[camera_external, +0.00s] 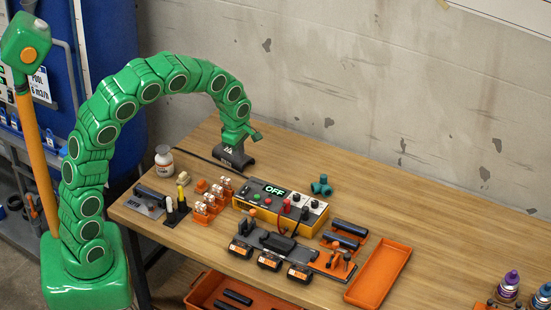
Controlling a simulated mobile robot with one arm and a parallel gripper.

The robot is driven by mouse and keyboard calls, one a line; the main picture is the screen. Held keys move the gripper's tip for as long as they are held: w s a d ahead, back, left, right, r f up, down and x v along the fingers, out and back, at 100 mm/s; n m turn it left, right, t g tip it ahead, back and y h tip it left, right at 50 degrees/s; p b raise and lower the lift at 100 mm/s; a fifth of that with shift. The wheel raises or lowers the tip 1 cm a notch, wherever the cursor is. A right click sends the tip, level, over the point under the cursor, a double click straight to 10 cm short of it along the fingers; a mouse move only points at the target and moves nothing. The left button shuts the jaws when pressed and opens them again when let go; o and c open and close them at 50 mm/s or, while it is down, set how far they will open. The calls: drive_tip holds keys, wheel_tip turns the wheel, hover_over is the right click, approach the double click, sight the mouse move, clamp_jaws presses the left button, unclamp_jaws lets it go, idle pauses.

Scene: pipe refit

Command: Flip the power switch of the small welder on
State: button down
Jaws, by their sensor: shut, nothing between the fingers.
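The small welder (315,212) is an orange and dark box on the workbench. Its lit display (275,190) reads OFF in green. Small green and red buttons or lamps and several knobs show on its top. I cannot tell which of these parts is the power switch. My gripper (235,168) is the dark end of the green arm and points down behind and to the left of the welder, apart from it. The gripper is shut and empty. Its fingertips are small and hard to make out.
Orange clips (206,205), a white bottle (164,158) and a black holder (176,212) stand left of the welder. Black-and-orange blocks (269,261) lie in front. Teal fittings (321,186) lie behind. An orange tray (378,272) is at right.

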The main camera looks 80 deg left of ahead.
sight(247, 187)
drive_tip(key=shift+w+a+r+t, duration=0.1)
drive_tip(key=shift+w+a+t, duration=0.2)
drive_tip(key=shift+w+a, duration=0.25)
drive_tip(key=shift+d, duration=0.1)
drive_tip(key=f, duration=0.4)
drive_tip(key=w+a+f, duration=0.1)
drive_tip(key=f, duration=0.9)
drive_tip(key=shift+w+a, duration=0.2)
idle(0.4)
